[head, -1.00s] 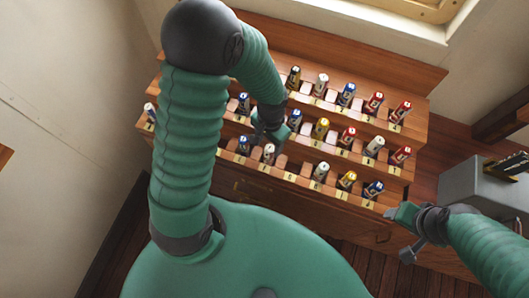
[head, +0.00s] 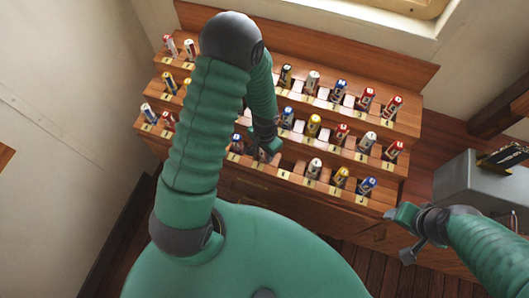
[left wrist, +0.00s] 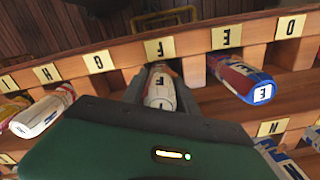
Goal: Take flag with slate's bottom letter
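Rolled flags with letters on their ends stand in a stepped wooden rack. My left gripper (head: 268,155) is at the rack's front row. In the left wrist view its two fingers (left wrist: 160,92) lie on either side of a whitish flag marked F (left wrist: 160,100), by the F label (left wrist: 160,49). Whether the fingers press on it I cannot tell. A red, white and blue flag marked E (left wrist: 245,80) is beside it. A dark board (head: 508,155), perhaps the slate, is on a grey box at the right; its letters are unreadable. My right gripper (head: 403,236) is open and empty.
The stepped rack (head: 240,165) has several lettered slots, some empty. A white and red flag (left wrist: 45,112) lies on the other side of the F flag. The grey box (head: 470,180) is at the right. My left arm covers part of the rack.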

